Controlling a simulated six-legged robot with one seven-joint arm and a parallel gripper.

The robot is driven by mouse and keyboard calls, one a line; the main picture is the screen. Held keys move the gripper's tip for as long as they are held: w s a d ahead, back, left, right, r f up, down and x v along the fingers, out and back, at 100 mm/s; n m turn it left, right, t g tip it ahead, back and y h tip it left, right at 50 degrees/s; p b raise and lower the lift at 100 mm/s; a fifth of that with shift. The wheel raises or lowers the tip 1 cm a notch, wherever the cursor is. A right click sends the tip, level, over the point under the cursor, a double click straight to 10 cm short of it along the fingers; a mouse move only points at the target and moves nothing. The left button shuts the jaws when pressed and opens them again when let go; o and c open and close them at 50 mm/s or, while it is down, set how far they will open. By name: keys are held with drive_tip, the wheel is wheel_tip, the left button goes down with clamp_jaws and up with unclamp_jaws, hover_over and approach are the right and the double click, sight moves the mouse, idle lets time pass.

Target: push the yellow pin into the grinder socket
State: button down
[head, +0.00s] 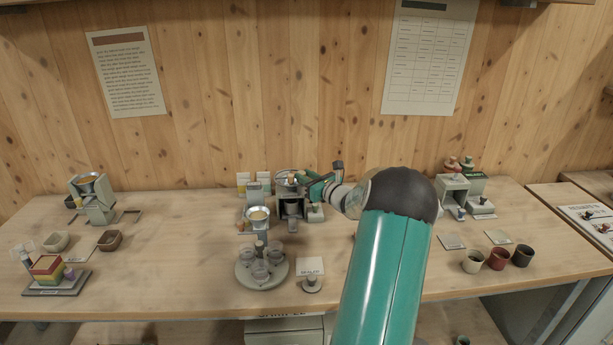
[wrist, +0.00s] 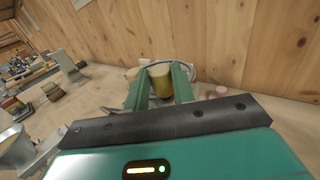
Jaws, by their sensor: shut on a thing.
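In the wrist view, the yellow pin (wrist: 161,84) is a short, dull yellow cylinder between the two green fingers of my gripper (wrist: 159,88). The fingers are shut on it. In the head view, my gripper (head: 314,188) is small and sits at the top right of the grey machine (head: 291,207) in the middle of the table. The pin cannot be made out there. I cannot tell the grinder socket apart in either view, nor whether the pin touches it.
Several cups (head: 497,258) stand at the right. A wooden wall (head: 270,90) rises close behind.

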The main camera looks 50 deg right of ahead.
drive_tip(key=shift+f, duration=0.15)
drive_tip(key=c, duration=1.1)
unclamp_jaws()
drive_tip(key=shift+s, duration=0.1)
drive_tip(key=v, duration=1.3)
drive_tip(key=shift+s, duration=0.3)
drive_tip(key=shift+a, duration=0.1)
